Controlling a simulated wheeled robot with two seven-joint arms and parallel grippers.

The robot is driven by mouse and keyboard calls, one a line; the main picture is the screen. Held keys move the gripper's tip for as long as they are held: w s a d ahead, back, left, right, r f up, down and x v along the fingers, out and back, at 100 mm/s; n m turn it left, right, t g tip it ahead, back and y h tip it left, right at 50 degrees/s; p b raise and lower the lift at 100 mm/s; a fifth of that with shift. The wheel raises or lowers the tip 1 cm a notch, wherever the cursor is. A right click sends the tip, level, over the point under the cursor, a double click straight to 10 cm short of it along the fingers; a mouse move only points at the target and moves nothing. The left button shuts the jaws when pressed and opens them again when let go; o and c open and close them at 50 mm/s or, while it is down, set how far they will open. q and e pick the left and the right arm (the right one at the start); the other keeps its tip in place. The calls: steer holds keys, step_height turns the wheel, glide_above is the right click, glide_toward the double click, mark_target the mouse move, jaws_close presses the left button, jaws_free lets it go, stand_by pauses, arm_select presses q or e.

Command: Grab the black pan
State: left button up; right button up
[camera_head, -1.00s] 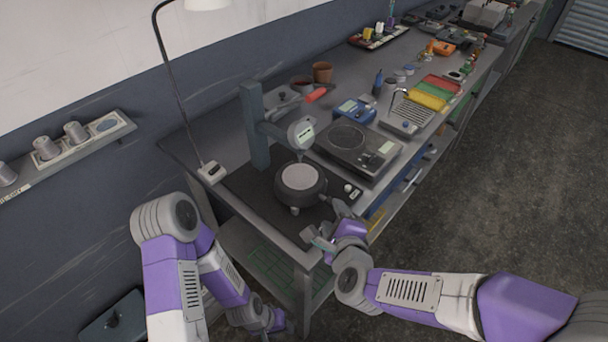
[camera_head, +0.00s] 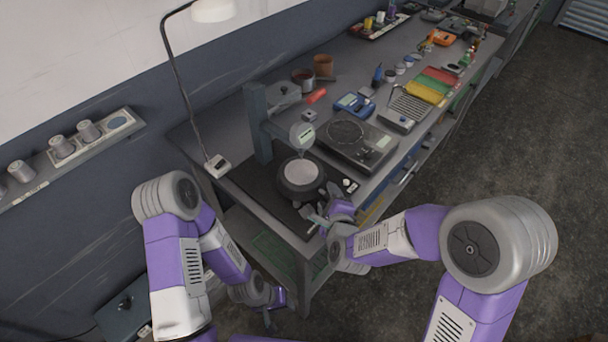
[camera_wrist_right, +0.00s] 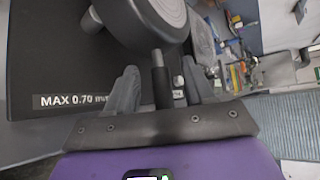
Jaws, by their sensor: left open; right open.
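The black pan (camera_head: 301,178) is round with a pale inner surface. It rests on the dark platform under the gauge stand, near the front end of the workbench. In the right wrist view the pan (camera_wrist_right: 152,22) is at the top, and its short dark handle (camera_wrist_right: 161,82) points back between my right gripper's fingers. My right gripper (camera_head: 315,216) is open at the pan's near side; its fingers (camera_wrist_right: 160,80) stand apart on either side of the handle, and contact cannot be told. My left gripper (camera_head: 269,314) is open and low, below the bench, away from the pan.
The gauge stand's post (camera_head: 258,122) rises behind the pan. A flat dark scale (camera_head: 352,141) stands to the right. A lamp base (camera_head: 217,165) is at the left bench edge. Open floor (camera_head: 520,150) is at the right.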

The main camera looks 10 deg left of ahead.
steer(key=shift+w+a+f, duration=0.1)
steer(key=shift+w+f, duration=0.05)
steer(key=shift+w, duration=0.2)
steer(key=shift+s, duration=0.1)
steer(key=shift+c, duration=0.2)
jaws_close()
